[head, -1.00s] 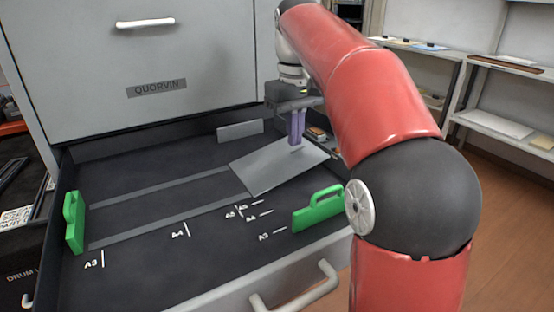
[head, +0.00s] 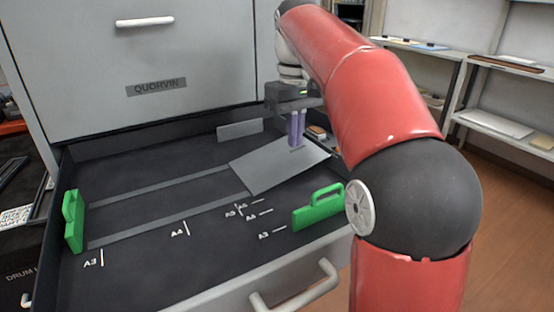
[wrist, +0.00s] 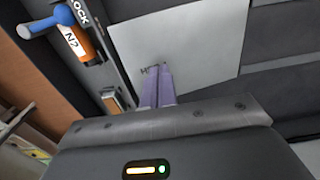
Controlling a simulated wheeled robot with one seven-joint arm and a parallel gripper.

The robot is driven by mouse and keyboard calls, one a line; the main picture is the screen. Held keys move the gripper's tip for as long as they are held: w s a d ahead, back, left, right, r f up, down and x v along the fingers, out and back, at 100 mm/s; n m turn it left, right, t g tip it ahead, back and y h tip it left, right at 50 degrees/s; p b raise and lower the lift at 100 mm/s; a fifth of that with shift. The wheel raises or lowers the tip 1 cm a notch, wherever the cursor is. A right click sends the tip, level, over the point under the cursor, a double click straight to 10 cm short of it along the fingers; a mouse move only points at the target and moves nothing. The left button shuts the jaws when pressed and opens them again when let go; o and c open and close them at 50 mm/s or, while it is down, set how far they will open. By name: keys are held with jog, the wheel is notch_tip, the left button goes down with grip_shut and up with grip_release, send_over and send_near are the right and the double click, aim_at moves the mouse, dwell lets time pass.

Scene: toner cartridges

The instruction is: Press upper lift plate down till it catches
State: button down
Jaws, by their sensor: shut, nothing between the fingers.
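The lift plate (head: 262,172) is a grey sheet in the open paper drawer, its right part raised and sloping in the head view. It also shows as a pale panel in the wrist view (wrist: 200,45). My gripper (head: 297,146) is shut and empty, its purple fingers pointing down at the plate's right part. In the wrist view the fingertips (wrist: 157,72) are over the plate near a small dark marking. I cannot tell whether they touch it. Whether the catch holds the plate is not visible.
Green guides stand at the drawer's left (head: 74,221) and front right (head: 318,207). A grey upright guide (head: 240,129) is at the back. An orange part (wrist: 112,101) and a blue-handled lever (wrist: 45,22) lie beside the plate. The drawer handle (head: 297,290) is in front.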

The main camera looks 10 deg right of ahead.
aim_at(294, 151)
jog(key=shift+f+b, duration=1.1)
jog(key=shift+f, duration=0.7)
jog(key=shift+r, duration=0.1)
notch_tip(294, 151, up, 5)
jog(key=p, duration=0.5)
jog(key=shift+r, duration=2.5)
